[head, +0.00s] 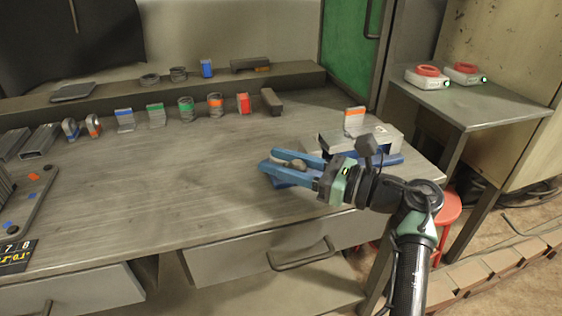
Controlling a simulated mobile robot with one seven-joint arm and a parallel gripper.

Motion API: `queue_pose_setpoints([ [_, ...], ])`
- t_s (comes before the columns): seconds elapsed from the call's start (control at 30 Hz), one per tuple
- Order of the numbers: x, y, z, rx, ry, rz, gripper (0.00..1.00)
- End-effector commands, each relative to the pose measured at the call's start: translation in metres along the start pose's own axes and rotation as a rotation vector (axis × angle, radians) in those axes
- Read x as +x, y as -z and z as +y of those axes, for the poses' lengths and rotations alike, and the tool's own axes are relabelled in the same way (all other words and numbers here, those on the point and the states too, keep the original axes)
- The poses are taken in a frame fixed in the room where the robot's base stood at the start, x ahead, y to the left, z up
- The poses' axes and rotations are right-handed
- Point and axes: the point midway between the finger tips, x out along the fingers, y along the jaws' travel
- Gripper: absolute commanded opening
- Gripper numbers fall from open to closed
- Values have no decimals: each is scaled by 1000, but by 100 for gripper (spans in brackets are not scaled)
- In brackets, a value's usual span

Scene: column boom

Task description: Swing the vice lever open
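My gripper (268,160) reaches in from the right over the front right part of the workbench (190,190). Its two blue fingers point left and stand apart. A small pale rounded piece shows between them; I cannot tell whether it is part of the vice or of the gripper, or whether the fingers touch it. A grey block-shaped body with blue parts, seemingly the vice (390,139), sits behind my wrist at the bench's right end. My wrist and fingers cover much of it. I cannot make out the lever clearly.
A row of small parts, including an orange-banded cylinder (215,105), stands along the back of the bench below a raised shelf (110,95). A side table (480,105) at right holds two red-topped devices. A red stool (447,208) stands below. The bench's middle is clear.

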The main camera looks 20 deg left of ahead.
Motion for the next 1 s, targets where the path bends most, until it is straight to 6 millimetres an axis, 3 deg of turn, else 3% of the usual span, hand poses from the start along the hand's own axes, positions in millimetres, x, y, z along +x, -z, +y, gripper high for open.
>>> queue_pose_setpoints([
  [0.03,0,0,0,-1,1,0,53],
  [0.13,0,0,0,-1,1,0,69],
  [0.53,-9,0,-1,-1,4,0,69],
  [1.0,-103,0,-1,0,6,0,69],
])
